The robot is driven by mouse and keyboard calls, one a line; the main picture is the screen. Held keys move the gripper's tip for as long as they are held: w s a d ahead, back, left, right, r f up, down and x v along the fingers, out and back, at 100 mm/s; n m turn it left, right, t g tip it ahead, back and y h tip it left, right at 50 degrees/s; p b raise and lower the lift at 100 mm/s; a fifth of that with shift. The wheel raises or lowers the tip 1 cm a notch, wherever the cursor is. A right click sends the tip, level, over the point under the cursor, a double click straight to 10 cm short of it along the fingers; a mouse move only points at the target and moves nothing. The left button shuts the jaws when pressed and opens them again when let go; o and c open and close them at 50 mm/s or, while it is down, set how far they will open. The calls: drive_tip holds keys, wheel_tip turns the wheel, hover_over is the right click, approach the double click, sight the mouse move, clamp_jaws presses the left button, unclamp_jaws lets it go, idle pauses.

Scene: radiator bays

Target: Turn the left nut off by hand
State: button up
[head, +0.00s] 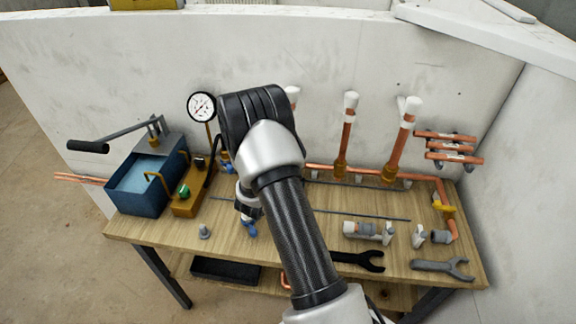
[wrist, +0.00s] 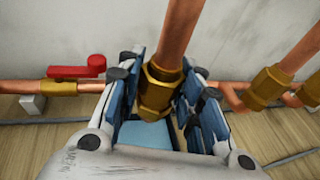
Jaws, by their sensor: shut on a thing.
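In the wrist view, the left nut (wrist: 158,95) is a brass hex nut at the foot of an upright copper pipe (wrist: 181,30). My gripper (wrist: 163,78) is shut on it, with blue-padded fingers on its left and right sides. The nut's lower part runs down between the fingers. In the head view, my wrist and arm hide this nut and the fingers; only the pipe's white top (head: 292,92) shows beside my wrist. The middle nut (head: 340,169) and right nut (head: 388,174) stand further right, clear of my gripper.
A red valve handle (wrist: 82,69) sits on the horizontal pipe left of my fingers. A pressure gauge (head: 201,106) and blue tank (head: 148,185) stand left of my arm. Spanners (head: 444,267) and fittings (head: 368,232) lie on the bench's right part. The wall is close behind.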

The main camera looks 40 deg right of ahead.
drive_tip(key=shift+n+t+y, duration=0.3)
drive_tip(key=shift+n+t, duration=0.1)
drive_tip(key=shift+t, duration=0.1)
drive_tip(key=shift+s+d+f+n+t+y+b, duration=0.1)
drive_tip(key=shift+n+t+y+b, duration=0.8)
drive_tip(key=shift+n+t, duration=0.5)
drive_tip(key=shift+t, duration=0.1)
drive_tip(key=o, duration=1)
drive_tip(key=shift+c, duration=0.2)
drive_tip(key=v, duration=1)
